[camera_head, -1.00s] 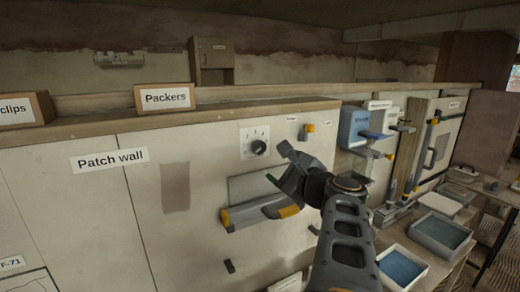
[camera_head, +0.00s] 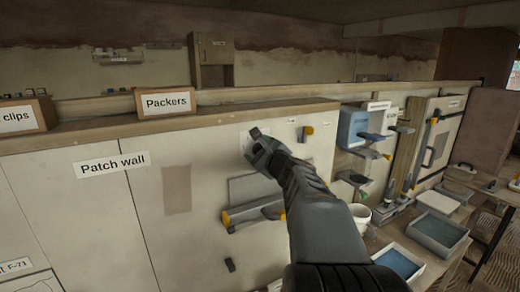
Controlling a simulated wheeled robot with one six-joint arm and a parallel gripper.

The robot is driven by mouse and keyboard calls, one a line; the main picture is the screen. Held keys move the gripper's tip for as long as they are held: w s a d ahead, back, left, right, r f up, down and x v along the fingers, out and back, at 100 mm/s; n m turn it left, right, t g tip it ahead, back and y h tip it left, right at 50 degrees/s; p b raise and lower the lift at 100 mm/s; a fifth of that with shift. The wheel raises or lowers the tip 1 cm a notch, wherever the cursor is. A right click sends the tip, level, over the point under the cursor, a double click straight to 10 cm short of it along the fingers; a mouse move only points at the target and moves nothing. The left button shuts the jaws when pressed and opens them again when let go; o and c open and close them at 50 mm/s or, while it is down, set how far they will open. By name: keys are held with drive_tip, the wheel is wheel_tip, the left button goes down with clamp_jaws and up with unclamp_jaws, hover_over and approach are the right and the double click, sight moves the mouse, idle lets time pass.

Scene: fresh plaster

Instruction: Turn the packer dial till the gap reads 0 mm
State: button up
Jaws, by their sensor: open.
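The packer dial is on the upper part of the wall panel, below and to the right of the "Packers" sign (camera_head: 166,102). My gripper (camera_head: 252,145) is open and directly in front of it. The gripper hides the dial's dark knob and most of its pale plate (camera_head: 244,134). I cannot tell whether the fingers touch the knob. No gap reading in millimetres can be made out.
A shelf-like grey tool with yellow ends (camera_head: 240,213) sticks out from the wall below the dial. A yellow-and-dark knob (camera_head: 306,132) is to its right. Trays (camera_head: 440,232) and a white bucket (camera_head: 360,213) stand at the right.

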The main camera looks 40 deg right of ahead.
drive_tip(key=shift+w, duration=0.1)
drive_tip(key=c, duration=0.9)
drive_tip(key=shift+c, duration=0.2)
drive_tip(key=shift+m, duration=0.3)
drive_tip(key=m, duration=0.7)
drive_tip(key=shift+m, duration=0.3)
drive_tip(key=m+p, duration=0.1)
drive_tip(key=m, duration=0.2)
drive_tip(key=shift+r+m+p, duration=0.1)
drive_tip(key=shift+m+p, duration=0.9)
drive_tip(key=shift+m, duration=1.3)
